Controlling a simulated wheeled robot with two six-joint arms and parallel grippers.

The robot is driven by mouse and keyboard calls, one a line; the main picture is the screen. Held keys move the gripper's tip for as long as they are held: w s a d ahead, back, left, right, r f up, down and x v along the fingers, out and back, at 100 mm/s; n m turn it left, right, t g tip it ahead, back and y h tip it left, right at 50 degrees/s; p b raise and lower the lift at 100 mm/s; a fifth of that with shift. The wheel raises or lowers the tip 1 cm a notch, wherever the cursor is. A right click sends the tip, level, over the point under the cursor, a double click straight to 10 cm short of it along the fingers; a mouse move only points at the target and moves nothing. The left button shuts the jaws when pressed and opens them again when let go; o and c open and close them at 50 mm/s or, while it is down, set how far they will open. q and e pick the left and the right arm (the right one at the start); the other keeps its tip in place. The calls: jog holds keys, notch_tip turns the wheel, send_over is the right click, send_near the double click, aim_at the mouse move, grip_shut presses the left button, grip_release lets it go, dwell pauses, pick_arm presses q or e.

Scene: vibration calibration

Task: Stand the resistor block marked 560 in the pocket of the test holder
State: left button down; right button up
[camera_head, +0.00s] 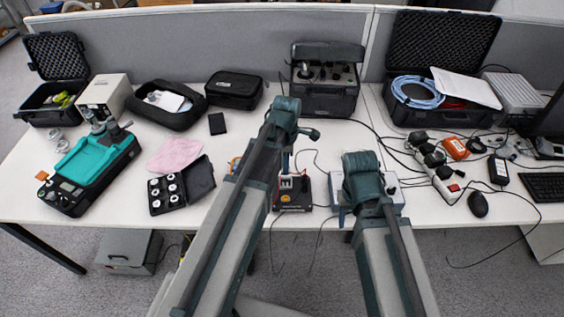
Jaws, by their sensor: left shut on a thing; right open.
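A small black and red device (292,198) with pale upright parts on top stands at the front middle of the table, and it may be the test holder. My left arm reaches over the table. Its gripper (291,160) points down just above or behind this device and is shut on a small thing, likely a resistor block. Its marking is too small to read, and I cannot tell whether it touches the device. My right arm ends at a dark green wrist (362,178) at the table's front edge. The gripper beyond it is hidden.
A pale box (395,200) lies partly behind my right wrist. A teal machine (92,165), an open black case of round parts (182,187) and a pink cloth (175,154) are left. A power strip (436,170), cables and a mouse (478,204) are right.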

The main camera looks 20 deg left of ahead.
pick_arm(q)
jog(key=shift+f+b, duration=2.3)
jog(key=shift+f, duration=0.1)
jog(key=shift+f+b, duration=1)
jog(key=c, duration=0.5)
grip_release()
jog(key=shift+o, duration=0.2)
jog(key=o, duration=0.4)
jog(key=shift+c, duration=0.2)
jog(key=shift+r, duration=0.1)
notch_tip(320, 180, up, 8)
jog(key=p, duration=0.8)
